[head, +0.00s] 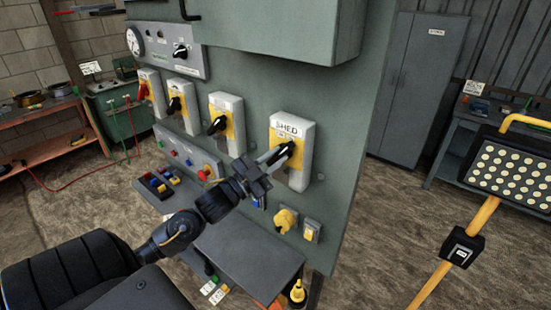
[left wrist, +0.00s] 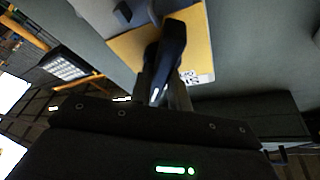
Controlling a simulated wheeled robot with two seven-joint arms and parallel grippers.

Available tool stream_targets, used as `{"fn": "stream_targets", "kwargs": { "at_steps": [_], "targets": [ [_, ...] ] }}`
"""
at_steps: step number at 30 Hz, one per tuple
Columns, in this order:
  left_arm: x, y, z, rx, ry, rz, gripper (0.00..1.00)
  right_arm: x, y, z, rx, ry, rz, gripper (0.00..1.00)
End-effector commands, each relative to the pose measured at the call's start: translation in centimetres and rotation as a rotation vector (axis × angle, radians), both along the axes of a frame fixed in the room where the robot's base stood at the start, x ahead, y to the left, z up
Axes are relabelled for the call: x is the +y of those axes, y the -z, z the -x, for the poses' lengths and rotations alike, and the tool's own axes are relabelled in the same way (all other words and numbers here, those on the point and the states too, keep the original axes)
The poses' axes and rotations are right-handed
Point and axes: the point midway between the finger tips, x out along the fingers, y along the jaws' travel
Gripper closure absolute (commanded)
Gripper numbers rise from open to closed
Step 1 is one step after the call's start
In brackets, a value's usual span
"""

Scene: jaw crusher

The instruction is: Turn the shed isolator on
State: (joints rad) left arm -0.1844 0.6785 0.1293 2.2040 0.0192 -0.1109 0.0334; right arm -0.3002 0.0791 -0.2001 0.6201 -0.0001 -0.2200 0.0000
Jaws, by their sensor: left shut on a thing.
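The shed isolator (head: 304,168) is a white box with a yellow plate and the label SHED, mounted at the right of the green panel in the head view. Its black handle (head: 287,152) slants across the yellow plate. My left gripper (head: 272,158) is at the front of this isolator, its fingers shut on the handle. In the left wrist view the dark handle (left wrist: 168,50) stands between the fingers, in front of the yellow plate (left wrist: 196,38). The fingers partly hide the handle and plate. My right gripper does not show.
Several similar isolators (head: 227,118) sit to the left on the panel. Below are a red emergency button (head: 205,172), a yellow socket (head: 286,220) and a grey shelf (head: 250,258). A yellow work light (head: 508,172) stands at the right. A grey cabinet (head: 417,85) is behind.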

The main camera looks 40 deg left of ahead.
Motion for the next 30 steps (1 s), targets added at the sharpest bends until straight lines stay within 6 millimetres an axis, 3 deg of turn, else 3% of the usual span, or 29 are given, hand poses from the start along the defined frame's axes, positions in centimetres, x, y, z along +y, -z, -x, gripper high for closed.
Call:
{"fn": "stream_targets", "kwargs": {
  "at_steps": [10, 26, 27, 30],
  "targets": [
    [0.03, 0.06, 0.00, 0.005, -0.001, -0.132, 1.00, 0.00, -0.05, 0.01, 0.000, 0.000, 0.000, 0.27],
    [0.02, 0.06, -0.01, 0.006, 0.000, -0.154, 1.00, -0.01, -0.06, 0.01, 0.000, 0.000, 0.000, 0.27],
    [0.02, 0.06, -0.01, 0.006, 0.000, -0.154, 0.79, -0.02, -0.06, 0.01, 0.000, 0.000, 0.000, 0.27],
    [0.01, 0.05, -0.01, 0.006, 0.000, -0.154, 0.66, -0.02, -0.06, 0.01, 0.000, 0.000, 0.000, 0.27]
  ]
}}
